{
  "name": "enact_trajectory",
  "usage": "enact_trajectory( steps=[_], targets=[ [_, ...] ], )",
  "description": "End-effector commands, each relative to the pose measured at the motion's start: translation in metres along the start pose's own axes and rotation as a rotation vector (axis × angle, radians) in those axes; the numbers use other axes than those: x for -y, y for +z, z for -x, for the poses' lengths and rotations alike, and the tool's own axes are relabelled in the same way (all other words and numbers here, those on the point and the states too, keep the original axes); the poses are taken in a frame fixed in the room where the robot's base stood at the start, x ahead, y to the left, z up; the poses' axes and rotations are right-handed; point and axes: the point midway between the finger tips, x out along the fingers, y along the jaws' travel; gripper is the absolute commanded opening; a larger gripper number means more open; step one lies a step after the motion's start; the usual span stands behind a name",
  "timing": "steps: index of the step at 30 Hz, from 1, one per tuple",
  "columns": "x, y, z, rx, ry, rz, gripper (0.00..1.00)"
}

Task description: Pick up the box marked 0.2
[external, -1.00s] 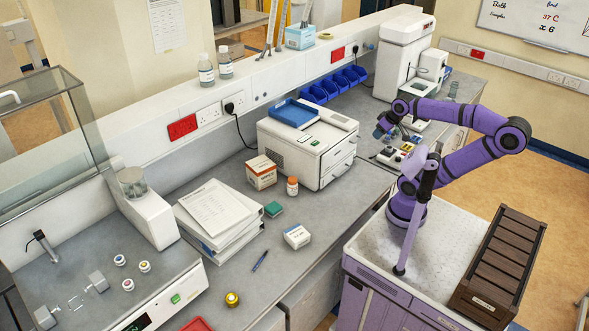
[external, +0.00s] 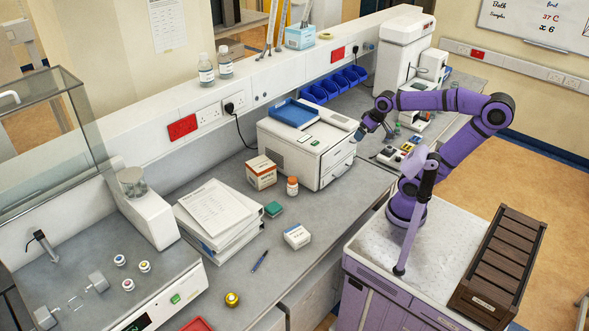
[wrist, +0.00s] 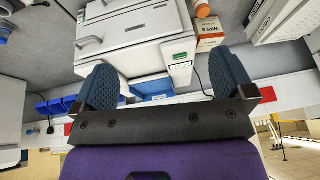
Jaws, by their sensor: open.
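A small white box with a blue band (external: 297,236) lies on the grey bench, right of the stacked binders. Its printed marking is too small to read for sure. I cannot make it out in the wrist view. My gripper (external: 359,136) is in the air by the right side of the white printer-like machine, well behind and to the right of the box. In the wrist view my gripper (wrist: 163,82) shows two blue padded fingers wide apart with nothing between them.
The white machine (external: 305,158) with a blue tray stands between my gripper and the wipes carton (external: 261,172).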

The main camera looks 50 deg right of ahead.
Motion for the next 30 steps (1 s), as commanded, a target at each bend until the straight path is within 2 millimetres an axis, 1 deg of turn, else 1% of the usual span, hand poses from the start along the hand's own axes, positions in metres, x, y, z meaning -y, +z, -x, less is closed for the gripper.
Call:
enact_trajectory(
  steps=[1, 3, 5, 9, 13, 16, 20, 21, 23, 24, 26, 27, 30],
  targets=[
    [0.012, -0.010, -0.010, 0.027, -0.013, -0.002, 1.00],
    [0.028, -0.021, -0.023, 0.055, -0.027, -0.015, 1.00],
    [0.043, -0.029, -0.034, 0.079, -0.035, -0.027, 1.00],
    [0.081, -0.044, -0.064, 0.136, -0.048, -0.054, 1.00],
    [0.120, -0.051, -0.094, 0.187, -0.048, -0.078, 1.00],
    [0.152, -0.051, -0.119, 0.224, -0.041, -0.093, 1.00],
    [0.194, -0.044, -0.153, 0.269, -0.023, -0.111, 1.00],
    [0.208, -0.040, -0.164, 0.281, -0.016, -0.117, 1.00],
    [0.227, -0.032, -0.180, 0.299, -0.003, -0.126, 1.00],
    [0.240, -0.027, -0.191, 0.310, 0.006, -0.131, 1.00],
    [0.260, -0.016, -0.208, 0.325, 0.020, -0.139, 1.00],
    [0.272, -0.008, -0.219, 0.335, 0.031, -0.144, 1.00],
    [0.301, 0.014, -0.246, 0.352, 0.059, -0.153, 1.00]
  ],
)
